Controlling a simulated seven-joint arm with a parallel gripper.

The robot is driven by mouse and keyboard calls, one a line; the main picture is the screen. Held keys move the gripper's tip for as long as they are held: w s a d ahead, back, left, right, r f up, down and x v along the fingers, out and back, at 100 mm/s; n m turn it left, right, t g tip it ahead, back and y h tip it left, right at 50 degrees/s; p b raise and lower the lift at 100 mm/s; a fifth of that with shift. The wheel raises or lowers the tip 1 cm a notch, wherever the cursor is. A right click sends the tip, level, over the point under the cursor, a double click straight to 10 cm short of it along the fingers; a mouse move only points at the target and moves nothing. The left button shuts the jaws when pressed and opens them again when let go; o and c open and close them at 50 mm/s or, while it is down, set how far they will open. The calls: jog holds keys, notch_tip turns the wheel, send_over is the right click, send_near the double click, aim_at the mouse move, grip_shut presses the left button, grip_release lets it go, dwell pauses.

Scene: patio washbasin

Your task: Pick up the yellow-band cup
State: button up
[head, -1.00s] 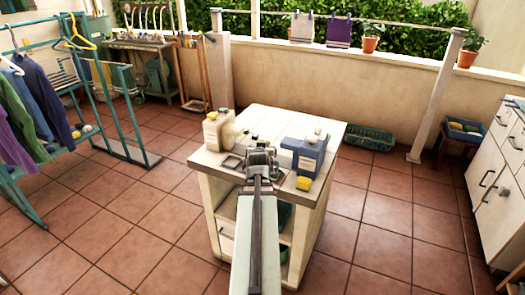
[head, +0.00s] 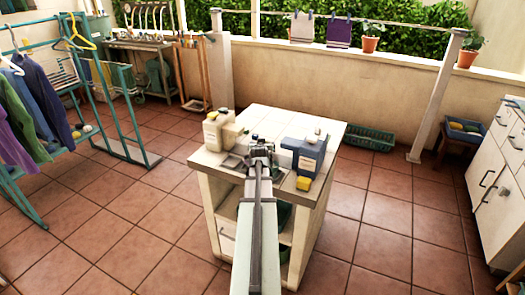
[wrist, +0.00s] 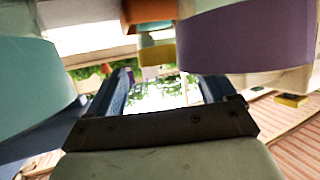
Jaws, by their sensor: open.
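In the wrist view, which looks upside down, a small yellow-banded cup (wrist: 158,54) shows beyond my fingertips, above the gap between them. Its outline is partly lost among other cups. My gripper (wrist: 162,88) is open, with two blue-grey fingers apart and nothing between them but distant greenery. In the head view my gripper (head: 262,147) is over the white counter (head: 290,119), between a beige bottle and a blue jug. The yellow-band cup cannot be made out there; my gripper and arm cover part of that area.
A purple-banded cup (wrist: 245,37) is close on the right, a teal-banded one (wrist: 35,75) close on the left, and an orange band (wrist: 148,11) near the top.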

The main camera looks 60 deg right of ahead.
jog(key=x, duration=0.3)
jog(key=shift+f, duration=0.1)
jog(key=shift+a, duration=0.1)
jog(key=shift+c, duration=0.4)
jog(key=c, duration=1)
